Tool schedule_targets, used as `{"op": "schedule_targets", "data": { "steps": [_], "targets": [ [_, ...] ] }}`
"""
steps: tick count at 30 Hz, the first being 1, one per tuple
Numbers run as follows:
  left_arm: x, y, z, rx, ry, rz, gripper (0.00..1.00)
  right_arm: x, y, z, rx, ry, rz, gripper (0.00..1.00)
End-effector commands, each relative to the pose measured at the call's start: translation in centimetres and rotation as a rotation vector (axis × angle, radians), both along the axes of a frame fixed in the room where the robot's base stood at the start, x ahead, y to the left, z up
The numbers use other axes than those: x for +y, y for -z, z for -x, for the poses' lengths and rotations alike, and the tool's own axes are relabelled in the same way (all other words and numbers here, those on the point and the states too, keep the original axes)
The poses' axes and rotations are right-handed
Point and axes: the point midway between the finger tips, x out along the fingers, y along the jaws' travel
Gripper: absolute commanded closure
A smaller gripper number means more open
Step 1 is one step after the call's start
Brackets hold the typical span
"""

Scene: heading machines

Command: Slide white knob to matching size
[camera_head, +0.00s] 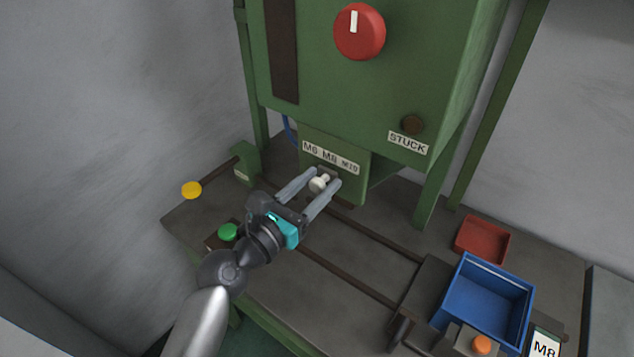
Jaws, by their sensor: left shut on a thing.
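The white knob (319,183) sits on the front of the green machine, just under a size label (331,158) that reads M6, M8 and a third mark that looks like M10. My left gripper (322,181) reaches in from the lower left, with one finger on each side of the knob, shut on it. The knob is below the middle part of the label; which size it lines up with I cannot tell exactly. A card (543,346) reading M8 stands at the bottom right. My right gripper is not in view.
A red dial (359,32) and a dark button by a STUCK label (408,143) are on the machine. A red tray (482,240), blue bin (464,314) and orange button (482,344) are at right.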

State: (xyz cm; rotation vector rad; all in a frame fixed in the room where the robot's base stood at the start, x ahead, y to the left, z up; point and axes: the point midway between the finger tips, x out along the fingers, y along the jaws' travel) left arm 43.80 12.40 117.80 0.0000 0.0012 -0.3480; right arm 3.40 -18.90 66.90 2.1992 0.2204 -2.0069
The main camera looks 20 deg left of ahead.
Motion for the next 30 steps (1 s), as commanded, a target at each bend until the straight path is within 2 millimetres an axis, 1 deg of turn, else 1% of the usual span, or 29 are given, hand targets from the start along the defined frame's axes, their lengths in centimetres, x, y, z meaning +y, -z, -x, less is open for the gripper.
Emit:
{"op": "schedule_targets", "data": {
  "steps": [5, 8, 9, 13, 16, 23, 24, 27, 30],
  "targets": [
    [-0.2, 0.0, 0.1, 0.001, 0.000, 0.000, 1.00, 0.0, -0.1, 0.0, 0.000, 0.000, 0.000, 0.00],
    [-1.5, -0.1, 0.5, 0.002, 0.001, 0.003, 1.00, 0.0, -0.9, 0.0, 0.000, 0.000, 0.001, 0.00],
    [-2.2, -0.2, 0.8, 0.004, 0.003, 0.005, 1.00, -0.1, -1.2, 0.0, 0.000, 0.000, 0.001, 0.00],
    [-3.8, -0.2, 1.4, 0.002, 0.002, 0.003, 1.00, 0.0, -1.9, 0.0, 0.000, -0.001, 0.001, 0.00],
    [-4.3, -0.1, 1.5, 0.001, 0.002, 0.000, 1.00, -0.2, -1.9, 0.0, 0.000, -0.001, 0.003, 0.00],
    [-4.4, 0.0, 1.6, 0.001, 0.006, 0.001, 1.00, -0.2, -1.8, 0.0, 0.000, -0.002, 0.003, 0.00],
    [-4.4, 0.0, 1.6, 0.001, 0.007, 0.001, 0.46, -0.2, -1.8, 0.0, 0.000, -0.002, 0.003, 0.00],
    [-4.4, 0.0, 1.6, 0.001, 0.006, 0.001, 0.35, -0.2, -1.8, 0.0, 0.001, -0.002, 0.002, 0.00],
    [-4.3, 0.0, 1.5, 0.000, 0.005, 0.001, 0.35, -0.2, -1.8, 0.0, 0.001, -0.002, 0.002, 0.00]
  ]
}}
